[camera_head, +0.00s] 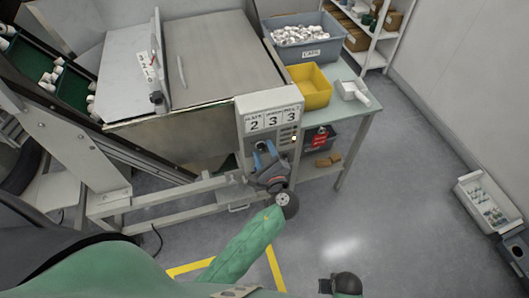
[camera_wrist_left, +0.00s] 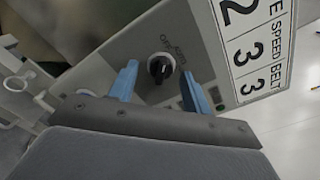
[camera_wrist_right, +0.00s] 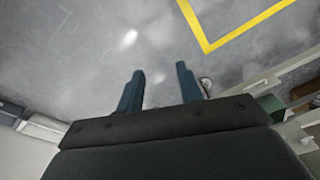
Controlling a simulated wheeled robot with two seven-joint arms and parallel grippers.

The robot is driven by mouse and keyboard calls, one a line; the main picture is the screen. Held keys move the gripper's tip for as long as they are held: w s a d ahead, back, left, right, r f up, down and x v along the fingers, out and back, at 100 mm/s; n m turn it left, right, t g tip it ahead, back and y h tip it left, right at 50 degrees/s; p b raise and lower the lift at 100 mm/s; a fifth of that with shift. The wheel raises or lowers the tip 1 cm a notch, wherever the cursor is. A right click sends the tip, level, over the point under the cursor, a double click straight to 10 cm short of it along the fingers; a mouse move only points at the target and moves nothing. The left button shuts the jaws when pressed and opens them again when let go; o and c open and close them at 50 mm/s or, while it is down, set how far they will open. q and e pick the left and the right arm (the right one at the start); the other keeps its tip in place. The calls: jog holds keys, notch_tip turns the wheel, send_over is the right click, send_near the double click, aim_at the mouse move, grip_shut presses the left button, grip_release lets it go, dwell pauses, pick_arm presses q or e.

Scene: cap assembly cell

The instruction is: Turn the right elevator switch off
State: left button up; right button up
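The control box (camera_head: 268,104) is a pale panel with large digits 2, 3, 3 on its top part. In the left wrist view a black rotary switch knob (camera_wrist_left: 160,68) with a pale pointer mark is on the panel, below small lettering. My left gripper (camera_head: 265,148) is at the box's lower left face, and the knob is hidden there in the head view. In the left wrist view its blue fingers (camera_wrist_left: 160,76) are open on either side of the knob, with gaps visible. My right gripper (camera_wrist_right: 159,72) is open and empty above the floor.
A table (camera_head: 352,122) with a yellow bin (camera_head: 310,88), a grey crate of white caps (camera_head: 300,38) and a white tray (camera_head: 353,92) stands to the box's right. A machine frame with a hopper is at left.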

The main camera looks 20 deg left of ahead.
pick_arm(q)
jog(key=b+v, duration=0.2)
jog(key=v, duration=0.5)
jog(key=shift+s+d, duration=0.25)
jog(key=shift+s, duration=0.1)
pick_arm(e)
notch_tip(320, 180, up, 11)
jog(key=shift+w+a+f, duration=0.2)
jog(key=shift+w+a, duration=0.05)
jog(key=shift+w, duration=0.05)
pick_arm(q)
jog(key=shift+n, duration=0.3)
pick_arm(e)
jog(key=shift+s, duration=0.1)
